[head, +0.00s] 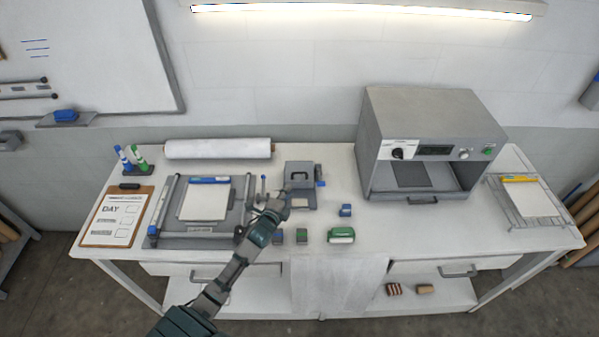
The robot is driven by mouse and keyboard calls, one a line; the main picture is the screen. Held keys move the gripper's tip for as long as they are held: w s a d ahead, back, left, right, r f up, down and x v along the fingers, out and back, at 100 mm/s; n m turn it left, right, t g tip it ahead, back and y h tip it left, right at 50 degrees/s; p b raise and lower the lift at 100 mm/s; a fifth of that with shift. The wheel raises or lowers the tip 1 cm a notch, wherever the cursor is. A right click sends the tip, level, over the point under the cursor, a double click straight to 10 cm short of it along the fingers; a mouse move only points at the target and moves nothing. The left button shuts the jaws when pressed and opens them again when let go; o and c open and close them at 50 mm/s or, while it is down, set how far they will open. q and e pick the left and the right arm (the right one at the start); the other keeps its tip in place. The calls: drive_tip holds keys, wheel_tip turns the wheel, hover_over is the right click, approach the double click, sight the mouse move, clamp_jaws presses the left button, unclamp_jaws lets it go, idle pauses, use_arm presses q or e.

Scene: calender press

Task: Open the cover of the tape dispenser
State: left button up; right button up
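A small grey unit (299,172) with a dark handle shape on its upper face and a blue knob (320,183) on its right side stands at the middle of the table. It may be the tape dispenser, but it is too small to tell for sure; its upper part looks closed. My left gripper (276,203) is in front of the unit's lower left corner, close to it; I cannot tell whether they touch. Its fingers are too small and dark to read, and nothing is clearly held. My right gripper is not in view.
A grey frame board (168,243) with a white sheet lies left of my gripper. A blue block (345,210), a green-and-white item (341,235) and small blocks (302,236) are at the front. A grey oven-like machine (432,110) stands right. A white roll (218,148) lies behind.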

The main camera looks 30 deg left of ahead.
sight(300, 173)
use_arm(q)
drive_tip(key=x, duration=0.7)
drive_tip(key=shift+w+d, duration=0.2)
drive_tip(key=shift+d, duration=0.1)
drive_tip(key=x, duration=0.2)
drive_tip(key=a+x, duration=0.1)
drive_tip(key=x, duration=0.1)
drive_tip(key=shift+f, duration=0.2)
drive_tip(key=shift+w+a+f, duration=0.25)
drive_tip(key=shift+w+a, duration=0.1)
drive_tip(key=shift+w, duration=0.35)
drive_tip(key=shift+d+r, duration=0.15)
drive_tip(key=shift+d, duration=0.35)
drive_tip(key=shift+c, duration=0.3)
drive_tip(key=shift+d, duration=0.1)
clamp_jaws()
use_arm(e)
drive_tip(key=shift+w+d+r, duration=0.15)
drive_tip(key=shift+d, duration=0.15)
use_arm(q)
drive_tip(key=shift+a, duration=0.25)
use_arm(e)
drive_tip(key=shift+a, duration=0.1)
